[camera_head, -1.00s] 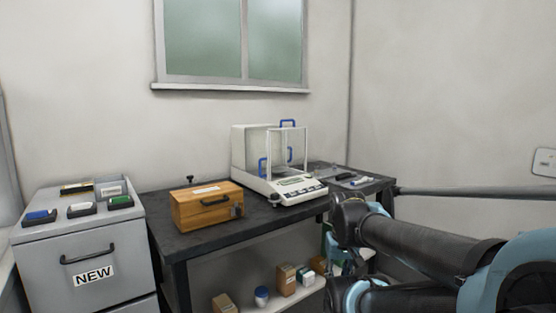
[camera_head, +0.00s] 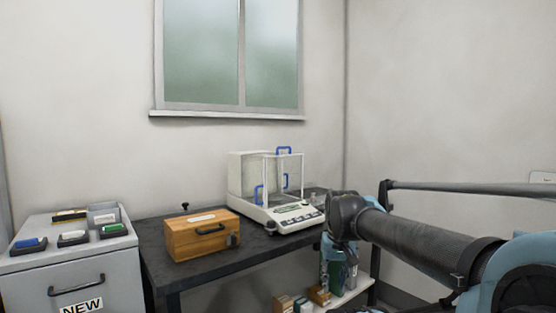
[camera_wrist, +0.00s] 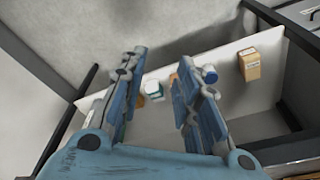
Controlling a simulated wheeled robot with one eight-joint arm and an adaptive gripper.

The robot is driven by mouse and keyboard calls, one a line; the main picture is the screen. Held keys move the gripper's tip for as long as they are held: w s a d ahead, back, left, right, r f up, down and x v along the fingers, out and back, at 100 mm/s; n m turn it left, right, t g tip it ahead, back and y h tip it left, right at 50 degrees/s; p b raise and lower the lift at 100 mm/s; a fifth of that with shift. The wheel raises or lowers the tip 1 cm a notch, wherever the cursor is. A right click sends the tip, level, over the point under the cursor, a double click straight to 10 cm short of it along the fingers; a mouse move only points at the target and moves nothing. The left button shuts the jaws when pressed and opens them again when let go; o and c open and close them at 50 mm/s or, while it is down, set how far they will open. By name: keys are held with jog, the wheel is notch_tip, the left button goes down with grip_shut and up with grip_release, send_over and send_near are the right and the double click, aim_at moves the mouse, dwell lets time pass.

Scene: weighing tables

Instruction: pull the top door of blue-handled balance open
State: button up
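The blue-handled balance (camera_head: 284,217) stands on the dark table in the head view, with a clear glass draft shield and a white body. One blue handle (camera_head: 284,151) is at the top of the shield, and others are on its sides. The top door looks shut, though it is small at this distance. My gripper (camera_wrist: 160,95) shows in the wrist view with its two blue fingers apart and nothing between them. It points toward the shelf under the table, away from the balance. In the head view my arm is right of the balance, and the fingers cannot be made out.
A wooden box (camera_head: 202,236) sits on the table (camera_head: 252,257) left of the balance. A shelf (camera_wrist: 225,88) below holds small boxes and bottles. Space above the balance is clear up to the window.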

jog(key=w+a+r+m, duration=0.3)
jog(key=w+r, duration=0.9)
jog(key=r, duration=0.6)
jog(key=w+a+r+m+y, duration=0.1)
jog(key=w+a+r+m, duration=0.3)
jog(key=w+r, duration=1.2)
jog(key=w+a+r+m, duration=0.3)
jog(key=w+r, duration=0.6)
jog(key=r, duration=1.2)
jog(key=shift+a+x, duration=0.2)
jog(key=shift+x, duration=4.15)
jog(key=shift+a+x, duration=0.2)
jog(key=shift+x, duration=4.15)
jog(key=shift+s, duration=0.15)
grip_shut()
